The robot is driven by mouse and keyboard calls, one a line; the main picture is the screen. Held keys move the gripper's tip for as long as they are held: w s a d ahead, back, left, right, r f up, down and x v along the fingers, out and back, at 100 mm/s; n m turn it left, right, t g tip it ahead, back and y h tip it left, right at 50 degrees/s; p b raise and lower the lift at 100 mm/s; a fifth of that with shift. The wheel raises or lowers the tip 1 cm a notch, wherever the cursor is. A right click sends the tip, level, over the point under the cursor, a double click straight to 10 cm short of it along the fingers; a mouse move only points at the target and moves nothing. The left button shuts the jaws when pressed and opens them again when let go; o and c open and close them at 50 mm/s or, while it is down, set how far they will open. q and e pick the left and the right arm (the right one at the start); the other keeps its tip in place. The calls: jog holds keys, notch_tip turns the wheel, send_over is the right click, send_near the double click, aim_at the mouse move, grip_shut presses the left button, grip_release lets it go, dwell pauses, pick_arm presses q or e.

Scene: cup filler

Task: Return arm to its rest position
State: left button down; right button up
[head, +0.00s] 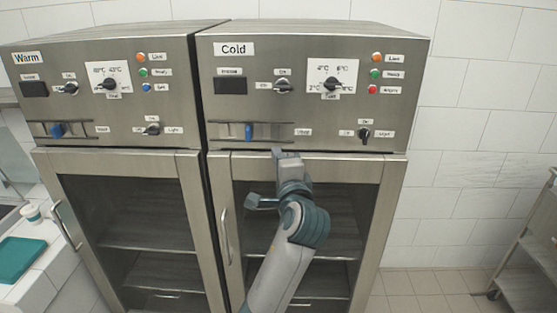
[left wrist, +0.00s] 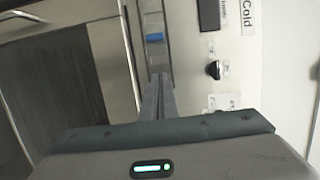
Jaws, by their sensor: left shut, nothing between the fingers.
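My left gripper (head: 277,153) is shut and empty. In the head view it is in front of the top edge of the Cold cabinet's door (head: 308,165), below the control panel (head: 310,90). The blue slider (head: 249,131) on that panel is a little up and left of the fingertips. In the left wrist view the shut fingers (left wrist: 158,82) point towards the panel strip with the blue slider (left wrist: 155,38), with a gap between. I cannot tell whether the fingers touch the panel. My right gripper is not in view.
The Warm cabinet (head: 95,85) stands directly left of the Cold one, its door (head: 120,155) shut. Door handles (head: 225,235) stick out in front. A counter with a teal tray (head: 20,257) and a small cup (head: 32,213) is at the left. A metal cart (head: 525,250) stands at the right.

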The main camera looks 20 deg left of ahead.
pick_arm(q)
jog(key=w+d+f+m+g+h+b, duration=0.1)
jog(key=w+d+f+h+b, duration=0.1)
jog(key=f, duration=1.5)
jog(key=w+d+f+g+h+b, duration=0.1)
jog(key=f+g+h+b, duration=0.15)
jog(key=f, duration=1.35)
jog(key=s+f+n+g+h+b, duration=0.15)
jog(key=s+f, duration=0.35)
jog(key=f, duration=1)
jog(key=s+f+g+h+b, duration=0.15)
jog(key=s+f, duration=0.35)
jog(key=f, duration=1)
jog(key=s+a+f+n+g+b, duration=0.2)
jog(key=s+f+n+g+b, duration=0.25)
jog(key=s+f, duration=2.15)
jog(key=s+a+f+n+g+b, duration=0.1)
jog(key=s+f, duration=0.3)
jog(key=s, duration=0.6)
jog(key=s+a+f+n+g+h+b, duration=0.1)
jog(key=s+f, duration=0.4)
jog(key=s, duration=0.5)
jog(key=s+a+f+n+g+b, duration=0.1)
jog(key=s+f, duration=0.4)
jog(key=s, duration=0.5)
jog(key=shift+s+a+f+n+g+b, duration=0.15)
jog(key=shift+s+a+n+g+b, duration=0.25)
jog(key=shift+a+n, duration=0.65)
